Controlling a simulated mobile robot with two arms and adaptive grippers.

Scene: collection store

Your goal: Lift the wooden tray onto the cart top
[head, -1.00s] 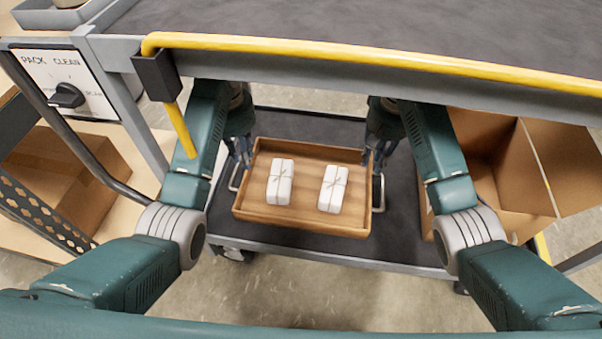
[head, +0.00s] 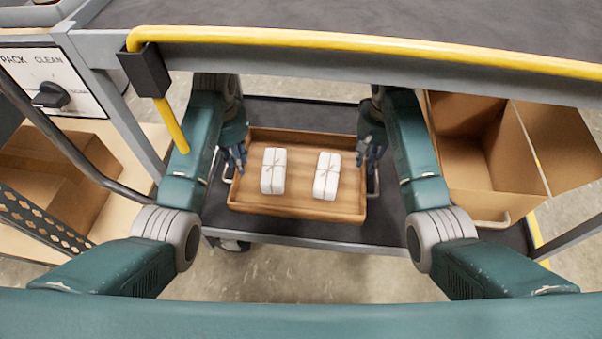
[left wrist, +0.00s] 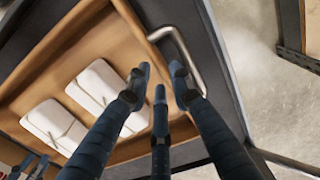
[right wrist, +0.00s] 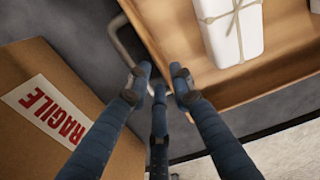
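The wooden tray (head: 300,210) lies flat on the cart's lower shelf, with two white tied packages (head: 273,171) (head: 327,176) inside. It has a metal handle at each end; the left one (left wrist: 183,50) shows in the left wrist view, the right one (right wrist: 121,42) in the right wrist view. My left gripper (head: 236,160) is open at the left end, its fingertips over the tray rim and handle. My right gripper (head: 370,152) is open at the right end, its fingertips between handle and rim. Neither grips a handle. The cart top (head: 400,18) is the dark surface above.
A yellow rail (head: 370,42) runs along the cart top's near edge, above my forearms. An open cardboard box (head: 470,165) stands close right of my right arm. Another carton (head: 60,170) is at left, near a panel with a knob (head: 50,95).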

